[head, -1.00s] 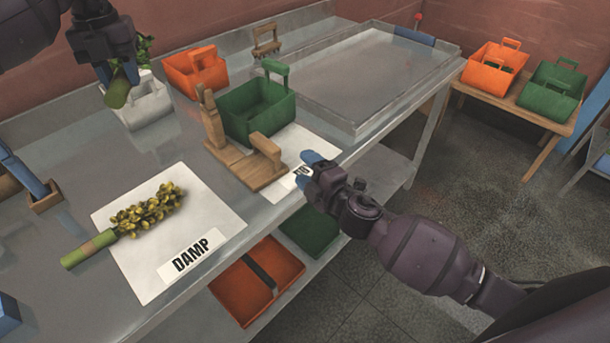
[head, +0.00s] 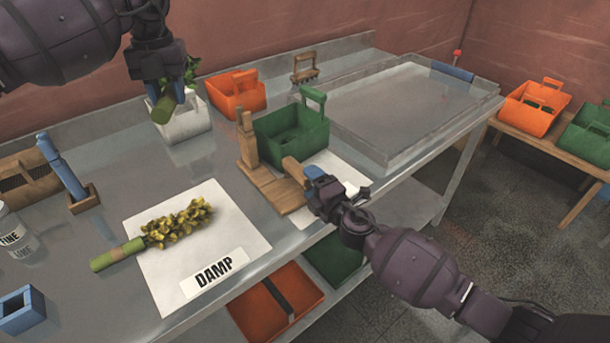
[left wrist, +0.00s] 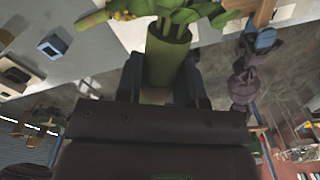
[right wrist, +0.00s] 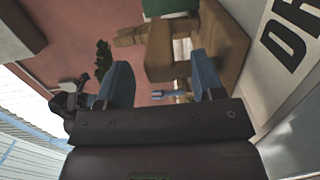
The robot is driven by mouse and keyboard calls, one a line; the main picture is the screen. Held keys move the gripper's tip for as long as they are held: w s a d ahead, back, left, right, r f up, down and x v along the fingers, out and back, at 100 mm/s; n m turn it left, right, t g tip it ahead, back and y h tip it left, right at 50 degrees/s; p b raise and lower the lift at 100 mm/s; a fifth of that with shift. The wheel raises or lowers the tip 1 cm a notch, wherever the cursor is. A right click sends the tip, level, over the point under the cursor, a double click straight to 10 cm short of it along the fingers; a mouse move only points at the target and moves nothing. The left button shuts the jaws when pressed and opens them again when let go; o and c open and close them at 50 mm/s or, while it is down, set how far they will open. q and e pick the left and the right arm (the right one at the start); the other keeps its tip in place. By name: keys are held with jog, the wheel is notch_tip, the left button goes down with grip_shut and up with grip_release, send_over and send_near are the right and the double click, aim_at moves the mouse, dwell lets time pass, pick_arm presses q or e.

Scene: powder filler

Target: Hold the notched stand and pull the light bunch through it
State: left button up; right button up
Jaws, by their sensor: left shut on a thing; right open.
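My left gripper (head: 163,92) is shut on the green stem of a leafy bunch (head: 162,110), held above the back left of the table. The stem and green leaves also show in the left wrist view (left wrist: 168,60). The wooden notched stand (head: 272,190) stands on the table, with a tall upright at its left and a shorter block at its right. My right gripper (head: 314,176) is open at that shorter block. In the right wrist view wood (right wrist: 165,52) shows between the fingers; whether they touch it I cannot tell.
A yellow-green bunch (head: 180,223) lies on the DAMP sheet (head: 215,245). Behind the stand are a green caddy (head: 280,150), an orange caddy (head: 232,100) and a white caddy (head: 185,128). A clear-walled tray (head: 400,110) lies right. A blue-handled tool (head: 65,170) stands left.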

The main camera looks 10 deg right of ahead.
jog(key=shift+x, duration=1.75)
grip_shut()
